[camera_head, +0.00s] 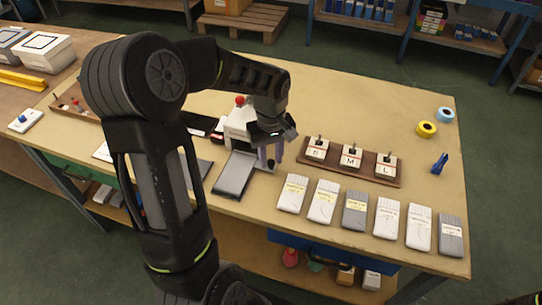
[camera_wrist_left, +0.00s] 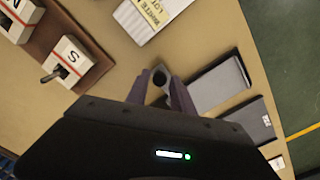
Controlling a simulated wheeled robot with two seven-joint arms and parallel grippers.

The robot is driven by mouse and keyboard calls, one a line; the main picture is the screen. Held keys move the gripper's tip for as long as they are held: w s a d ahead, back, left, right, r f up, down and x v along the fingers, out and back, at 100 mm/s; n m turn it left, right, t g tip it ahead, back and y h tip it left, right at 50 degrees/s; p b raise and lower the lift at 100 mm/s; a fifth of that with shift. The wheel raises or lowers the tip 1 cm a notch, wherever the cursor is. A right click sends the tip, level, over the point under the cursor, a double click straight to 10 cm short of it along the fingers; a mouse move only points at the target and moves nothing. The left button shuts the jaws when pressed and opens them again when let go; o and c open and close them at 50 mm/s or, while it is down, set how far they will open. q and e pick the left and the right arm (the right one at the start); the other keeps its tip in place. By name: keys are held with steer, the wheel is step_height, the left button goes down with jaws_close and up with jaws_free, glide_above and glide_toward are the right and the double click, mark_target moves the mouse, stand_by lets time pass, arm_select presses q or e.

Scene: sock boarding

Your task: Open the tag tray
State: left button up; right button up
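My left gripper (camera_head: 270,162) points down at the table beside a white device with a red knob (camera_head: 239,100). In the left wrist view its two purple fingers (camera_wrist_left: 160,80) stand a little apart, one on each side of a small grey round knob (camera_wrist_left: 160,77). I cannot tell whether the fingers touch that knob. My gripper and arm hide much of the device, and I cannot make out a tag tray for certain.
A dark grey flat board (camera_head: 236,175) lies just left of the gripper. A brown rack (camera_head: 340,167) with several lettered blocks stands to the right. Several folded sock packs (camera_head: 324,201) line the front edge.

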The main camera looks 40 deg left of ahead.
arm_select(q)
step_height(320, 180, up, 8)
steer(key=shift+f, duration=0.15)
stand_by(0.5)
stand_by(0.4)
